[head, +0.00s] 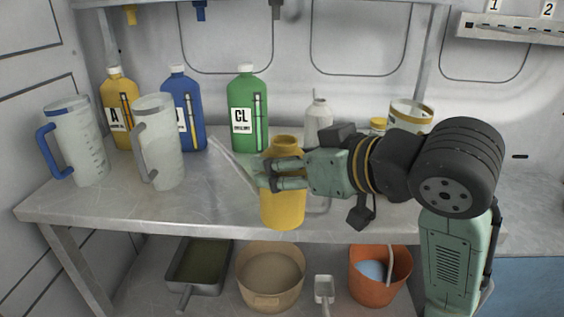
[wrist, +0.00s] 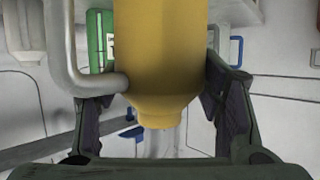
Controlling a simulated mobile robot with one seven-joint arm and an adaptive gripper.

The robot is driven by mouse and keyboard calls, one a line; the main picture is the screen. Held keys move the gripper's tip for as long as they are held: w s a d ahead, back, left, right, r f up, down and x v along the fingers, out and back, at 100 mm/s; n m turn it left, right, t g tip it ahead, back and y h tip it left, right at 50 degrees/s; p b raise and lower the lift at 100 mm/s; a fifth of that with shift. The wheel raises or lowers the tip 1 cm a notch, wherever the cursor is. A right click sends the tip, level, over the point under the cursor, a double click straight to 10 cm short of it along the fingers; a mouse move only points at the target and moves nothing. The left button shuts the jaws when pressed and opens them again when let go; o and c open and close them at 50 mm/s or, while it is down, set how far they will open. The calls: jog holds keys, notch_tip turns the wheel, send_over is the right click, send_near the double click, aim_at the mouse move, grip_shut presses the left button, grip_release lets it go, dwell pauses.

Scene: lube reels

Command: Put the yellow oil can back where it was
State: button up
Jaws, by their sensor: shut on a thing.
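The yellow oil can (head: 283,208) is upright near the front edge of the workbench (head: 215,205), with a thin grey spout slanting up to the left. My gripper (head: 280,174) comes from the right and is shut around the can's upper body. In the wrist view the can (wrist: 165,60) fills the middle between my gripper's fingers (wrist: 165,105).
Behind stand a yellow bottle (head: 118,85), blue bottle (head: 184,110) and green bottle (head: 246,105). Two jugs (head: 82,145) (head: 160,150) stand left. A pale can (head: 318,118) and a yellow-rimmed container (head: 411,110) stand behind my arm. Below are a tan basin (head: 270,278) and orange bucket (head: 378,285).

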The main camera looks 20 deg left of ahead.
jog(key=w+a+f+p, duration=0.1)
jog(key=w+a+f, duration=0.1)
jog(key=w, duration=0.4)
jog(key=w+a+f+p, duration=0.2)
jog(key=w+a, duration=0.1)
jog(key=w, duration=0.3)
jog(key=shift+a+f, duration=0.3)
jog(key=shift+f, duration=0.05)
jog(key=shift+f, duration=0.1)
jog(key=shift+f, duration=0.15)
jog(key=o, duration=1.4)
jog(key=shift+c, duration=0.2)
